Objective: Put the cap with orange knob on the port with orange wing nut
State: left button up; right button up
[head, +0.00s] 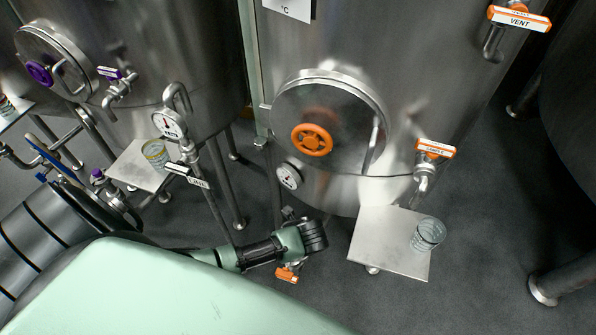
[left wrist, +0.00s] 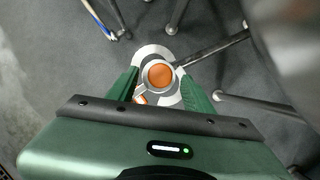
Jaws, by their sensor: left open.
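In the left wrist view, my left gripper (left wrist: 161,88) is open, with one green finger on each side of a round orange knob (left wrist: 161,75). The fingers look apart from the knob. The knob is on a cap seen end-on, inside a pale metal ring (left wrist: 152,52). An orange wing nut (left wrist: 139,100) shows at the ring's lower left, and also in the head view (head: 287,274) below my left arm. The cap appears lined up with the port, but I cannot tell whether it is fully seated. In the head view the fingertips and cap are hidden. My right gripper is not in view.
A steel tank with an orange handwheel (head: 312,140) stands behind. A metal shelf (head: 375,250) holding a glass (head: 428,235) is to the right of my gripper. Another shelf (head: 135,172) and a gauge (head: 170,124) are to the left. Tank legs and pipes stand close by.

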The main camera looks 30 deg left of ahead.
pick_arm(q)
jog(key=v, duration=0.9)
jog(key=shift+r, duration=0.35)
jog(key=shift+s, duration=0.1)
